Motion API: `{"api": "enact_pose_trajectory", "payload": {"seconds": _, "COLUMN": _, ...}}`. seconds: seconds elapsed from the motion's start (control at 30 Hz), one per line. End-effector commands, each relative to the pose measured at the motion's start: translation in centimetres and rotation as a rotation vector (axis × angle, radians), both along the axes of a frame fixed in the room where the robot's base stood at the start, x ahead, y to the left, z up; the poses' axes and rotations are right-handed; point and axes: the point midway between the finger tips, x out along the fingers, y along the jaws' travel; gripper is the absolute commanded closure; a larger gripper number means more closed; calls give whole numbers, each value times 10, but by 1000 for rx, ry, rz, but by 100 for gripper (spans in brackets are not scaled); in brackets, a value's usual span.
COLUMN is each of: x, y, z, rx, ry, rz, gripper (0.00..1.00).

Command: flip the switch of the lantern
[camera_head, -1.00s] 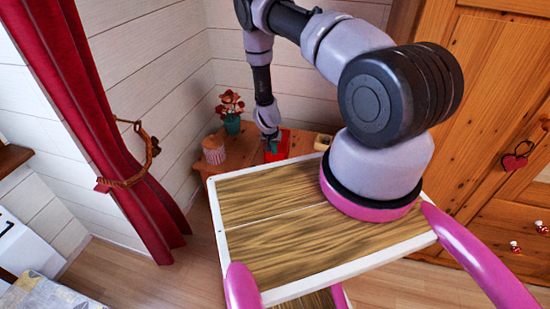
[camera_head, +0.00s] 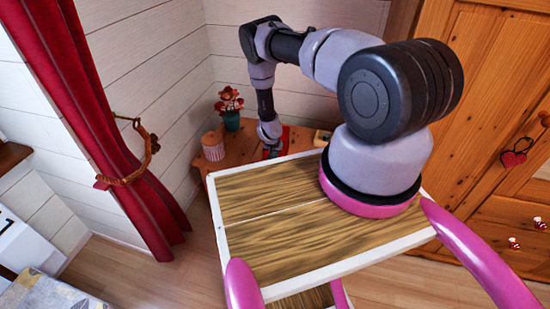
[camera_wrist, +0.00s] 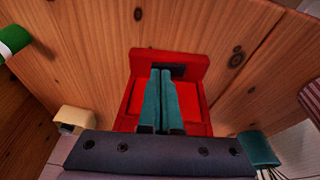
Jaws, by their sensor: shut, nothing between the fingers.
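A red boxy object (camera_wrist: 196,60), which seems to be the lantern, lies on the wooden table (camera_wrist: 105,70) in the wrist view. It has a raised far edge with a dark rectangular patch (camera_wrist: 180,71); I cannot tell whether this is the switch. My gripper (camera_wrist: 160,72) has its teal fingers shut together over the middle of the red object, with their tips beside the dark patch. Whether they touch it is unclear. In the head view, my gripper (camera_head: 273,151) points down at the red object (camera_head: 286,138), partly hiding it.
A striped canister (camera_head: 213,147) and a potted plant (camera_head: 230,112) stand left of my gripper on the table. A small cream box (camera_head: 322,138) stands to the right. A red curtain (camera_head: 115,150) hangs at left; a wooden wardrobe (camera_head: 490,120) stands at right.

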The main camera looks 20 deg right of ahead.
Motion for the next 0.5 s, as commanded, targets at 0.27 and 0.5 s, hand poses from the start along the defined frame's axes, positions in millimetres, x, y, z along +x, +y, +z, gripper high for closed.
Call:
{"api": "enact_pose_trajectory", "payload": {"seconds": 0.27, "x": -2, "y": -3, "z": -6, "rx": 1, "ry": 1, "rz": -1, "gripper": 100}}
{"api": "enact_pose_trajectory", "payload": {"seconds": 0.5, "x": -1, "y": 2, "z": -6, "rx": 1, "ry": 3, "rz": 0, "gripper": 100}}
